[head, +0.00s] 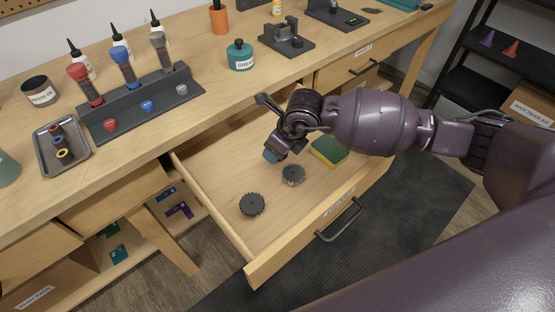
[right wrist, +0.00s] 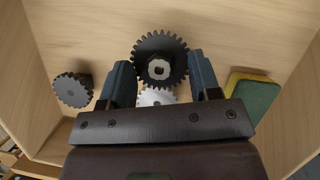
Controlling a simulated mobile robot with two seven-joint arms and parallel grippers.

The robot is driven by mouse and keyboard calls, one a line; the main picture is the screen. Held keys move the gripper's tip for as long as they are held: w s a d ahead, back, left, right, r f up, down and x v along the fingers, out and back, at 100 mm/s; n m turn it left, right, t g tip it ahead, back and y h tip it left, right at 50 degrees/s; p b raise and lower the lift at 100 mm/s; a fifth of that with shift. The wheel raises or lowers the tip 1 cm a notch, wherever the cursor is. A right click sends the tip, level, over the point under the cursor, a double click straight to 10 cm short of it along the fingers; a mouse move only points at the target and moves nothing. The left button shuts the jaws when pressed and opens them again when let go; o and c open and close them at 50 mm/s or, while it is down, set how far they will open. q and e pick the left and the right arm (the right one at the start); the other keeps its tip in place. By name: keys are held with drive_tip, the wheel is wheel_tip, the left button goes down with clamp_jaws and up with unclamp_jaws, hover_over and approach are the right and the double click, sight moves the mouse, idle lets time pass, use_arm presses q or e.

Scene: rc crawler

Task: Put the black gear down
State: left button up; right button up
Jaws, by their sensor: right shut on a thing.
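My right gripper (head: 272,156) reaches down into the open drawer (head: 209,211). In the right wrist view its two blue fingers (right wrist: 161,72) are shut on a black gear (right wrist: 147,48) with a pale centre. A second dark gear (head: 252,204) lies further left in the drawer, also seen in the right wrist view (right wrist: 73,90). My left gripper is not in view.
A green and yellow sponge (head: 329,150) lies in the drawer, right of the gears. The drawer's front panel (head: 310,228) and side walls bound the space. The drawer floor is bare in its near part. The workbench above holds a screwdriver rack (head: 139,104) and a tray (head: 62,168).

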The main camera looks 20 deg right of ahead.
sight(278, 167)
wheel_tip(278, 167, down, 5)
drive_tip(key=shift+r+b, duration=0.1)
drive_tip(key=shift+b, duration=0.4)
drive_tip(key=shift+f, duration=0.4)
drive_tip(key=o, duration=0.7)
drive_tip(key=shift+o, duration=1.1)
